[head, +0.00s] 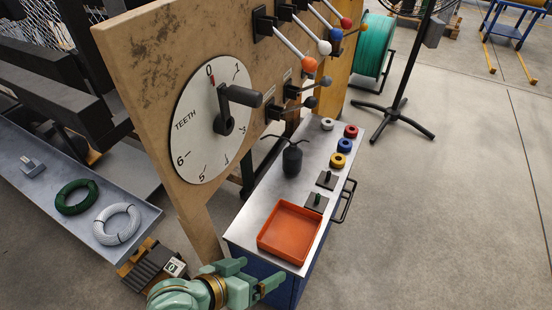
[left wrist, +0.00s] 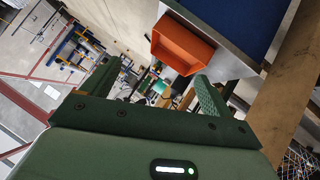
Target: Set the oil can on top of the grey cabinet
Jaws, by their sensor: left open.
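A dark oil can (head: 292,160) with a thin spout stands upright on the metal top (head: 262,199) of a blue-sided cart, behind the orange tray. A separate grey cabinet cannot be made out in either view. My left gripper (head: 252,276) is open and empty, off the cart's near left corner, apart from the can. Its two fingers show spread in the left wrist view (left wrist: 150,88), with nothing between them. The oil can cannot be made out in the left wrist view. My right gripper is not in view.
An orange tray (head: 290,232) sits at the cart's near end; it also shows in the left wrist view (left wrist: 182,45). Several small spools and dark fixtures line the cart's right side. A wooden board with a dial (head: 211,124) and levers rises close left of the can.

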